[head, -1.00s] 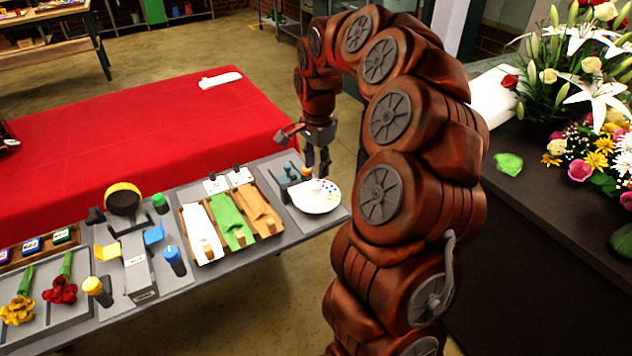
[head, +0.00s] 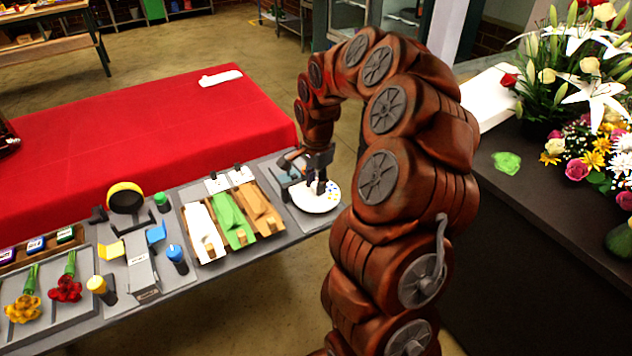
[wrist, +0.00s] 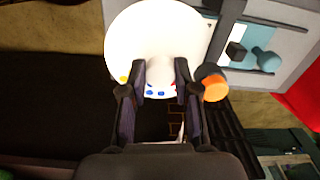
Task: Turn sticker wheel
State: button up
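The sticker wheel (head: 312,204) is a white disc with small coloured dots, at the right end of the grey bench. In the wrist view the wheel (wrist: 160,35) fills the upper middle, with yellow, blue and red dots along its lower rim. My gripper (head: 319,187) is down at the wheel in the head view and hides part of it. Whether the fingertips touch the disc cannot be told.
An orange-ended dark knob (wrist: 213,84) stands close beside the right finger. A teal device (wrist: 262,58) sits beyond it. A wooden tray (head: 232,222) with white, green and brown wraps lies left of the wheel. A red-covered table (head: 140,130) stands behind.

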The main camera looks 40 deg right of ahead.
grip_shut()
